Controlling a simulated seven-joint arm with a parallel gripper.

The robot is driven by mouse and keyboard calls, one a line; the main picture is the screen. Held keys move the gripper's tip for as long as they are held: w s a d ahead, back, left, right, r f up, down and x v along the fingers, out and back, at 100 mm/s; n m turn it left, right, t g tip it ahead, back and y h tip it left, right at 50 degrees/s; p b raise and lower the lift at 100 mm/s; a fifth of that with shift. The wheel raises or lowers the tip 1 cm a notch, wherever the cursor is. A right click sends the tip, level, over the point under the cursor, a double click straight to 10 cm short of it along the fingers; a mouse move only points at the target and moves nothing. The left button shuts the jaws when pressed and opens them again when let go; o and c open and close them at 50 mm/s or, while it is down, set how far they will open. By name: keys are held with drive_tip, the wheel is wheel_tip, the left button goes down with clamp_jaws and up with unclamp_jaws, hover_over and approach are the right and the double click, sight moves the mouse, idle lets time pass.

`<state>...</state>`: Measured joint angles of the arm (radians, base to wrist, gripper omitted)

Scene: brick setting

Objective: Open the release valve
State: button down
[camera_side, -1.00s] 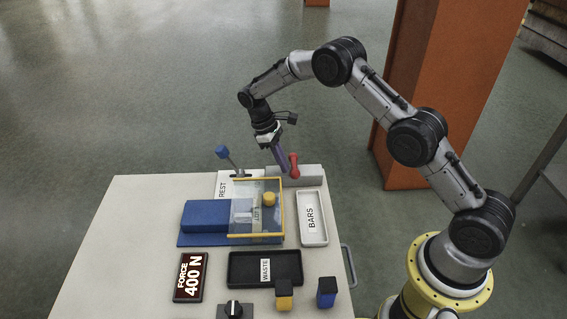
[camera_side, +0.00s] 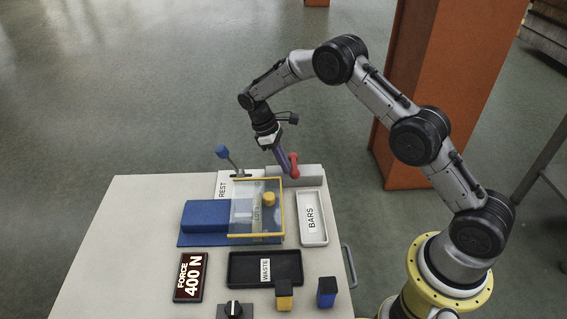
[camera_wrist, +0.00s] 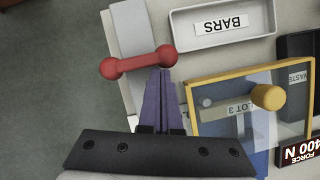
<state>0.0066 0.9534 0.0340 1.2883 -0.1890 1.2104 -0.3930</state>
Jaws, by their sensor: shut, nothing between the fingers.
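The red handle (camera_side: 294,163), a short bar with rounded ends, is mounted on a grey block (camera_side: 306,175) at the back right of the table. It also shows in the wrist view (camera_wrist: 138,62). I take it for the release valve. My gripper (camera_side: 288,172) has purple fingers and is pressed together, with nothing between them. In the wrist view my fingertips (camera_wrist: 160,72) reach the handle's bar near its right end. They appear to touch it or lie just beside it; I cannot tell which.
A yellow-framed clear guard (camera_side: 256,237) with a yellow knob (camera_side: 269,199) stands over a blue fixture (camera_side: 205,215). A blue-tipped lever (camera_side: 222,152) rises left of my gripper. The BARS tray (camera_side: 313,238), black WASTE tray (camera_side: 240,282) and FORCE 400 N display (camera_side: 189,277) lie nearer.

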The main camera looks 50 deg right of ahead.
sight(298, 170)
drive_tip(key=shift+s+n+h, duration=0.3)
drive_tip(key=shift+n, duration=0.4)
drive_tip(key=n, duration=0.1)
drive_tip(key=s+n+t, duration=0.1)
drive_tip(key=n, duration=0.1)
drive_tip(key=shift+h, duration=0.4)
drive_tip(key=n, duration=0.1)
drive_tip(key=s+n+t, duration=0.1)
drive_tip(key=n, duration=0.2)
drive_tip(key=shift+s+d+h, duration=0.15)
drive_tip(key=shift+d+h, duration=0.1)
drive_tip(key=shift+h, duration=0.15)
drive_tip(key=n, duration=0.1)
drive_tip(key=n+t, duration=0.1)
drive_tip(key=n, duration=0.1)
drive_tip(key=shift+s+d+n+t, duration=0.3)
drive_tip(key=shift+s+d, duration=0.05)
drive_tip(key=shift+s, duration=0.05)
drive_tip(key=n, duration=0.1)
drive_tip(key=n+t, duration=0.1)
drive_tip(key=shift+s+d+n, duration=0.2)
drive_tip(key=shift+d+n, duration=0.2)
drive_tip(key=shift+d+n+t, duration=0.2)
drive_tip(key=shift+n+t, duration=0.1)
drive_tip(key=shift+n, duration=0.3)
drive_tip(key=shift+s+d, duration=0.1)
drive_tip(key=shift+d, duration=0.1)
drive_tip(key=shift+a, duration=0.1)
